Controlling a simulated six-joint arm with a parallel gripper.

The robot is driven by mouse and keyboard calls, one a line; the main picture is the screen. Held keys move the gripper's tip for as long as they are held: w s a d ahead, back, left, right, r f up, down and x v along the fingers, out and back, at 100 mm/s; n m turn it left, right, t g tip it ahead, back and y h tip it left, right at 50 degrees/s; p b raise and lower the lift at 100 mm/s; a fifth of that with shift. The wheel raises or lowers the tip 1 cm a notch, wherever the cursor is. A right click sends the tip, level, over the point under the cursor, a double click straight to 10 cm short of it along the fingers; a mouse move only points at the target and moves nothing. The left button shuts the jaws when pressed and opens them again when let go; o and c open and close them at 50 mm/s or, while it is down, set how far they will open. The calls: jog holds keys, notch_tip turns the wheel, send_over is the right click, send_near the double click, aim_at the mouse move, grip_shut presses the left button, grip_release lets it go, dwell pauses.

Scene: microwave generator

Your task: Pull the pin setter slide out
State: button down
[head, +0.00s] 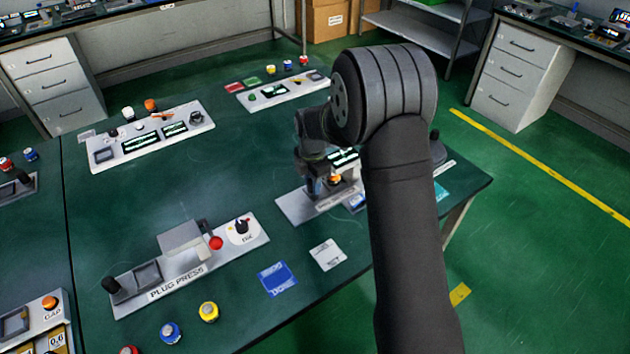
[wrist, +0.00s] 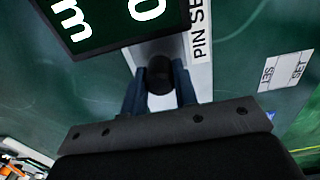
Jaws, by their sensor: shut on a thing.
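The pin setter panel (head: 293,207) is a pale plate near the right end of the green table, partly hidden by my arm. A round black knob (wrist: 160,72) of the slide sits on a grey base between my fingers. My gripper (wrist: 157,80) is shut on this knob, with one blue finger on each side. In the head view my gripper (head: 318,187) is low over the panel, and the knob cannot be made out there.
A dark display (wrist: 110,18) with white characters is close beside the fingers. The plug press (head: 190,265) stands to the left, with a blue card (head: 278,279) and a white card (head: 327,255) in front. Another panel (head: 150,136) lies farther back. The table's middle is clear.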

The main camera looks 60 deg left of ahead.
jog(key=s, duration=0.8)
jog(key=shift+s, duration=0.35)
jog(key=c, duration=1.2)
grip_release()
jog(key=shift+s, duration=0.15)
jog(key=shift+o, duration=0.3)
jog(key=shift+r, duration=0.1)
jog(key=shift+w+r, duration=0.2)
jog(key=shift+r, duration=0.15)
notch_tip(320, 180, up, 17)
jog(key=shift+f, duration=0.2)
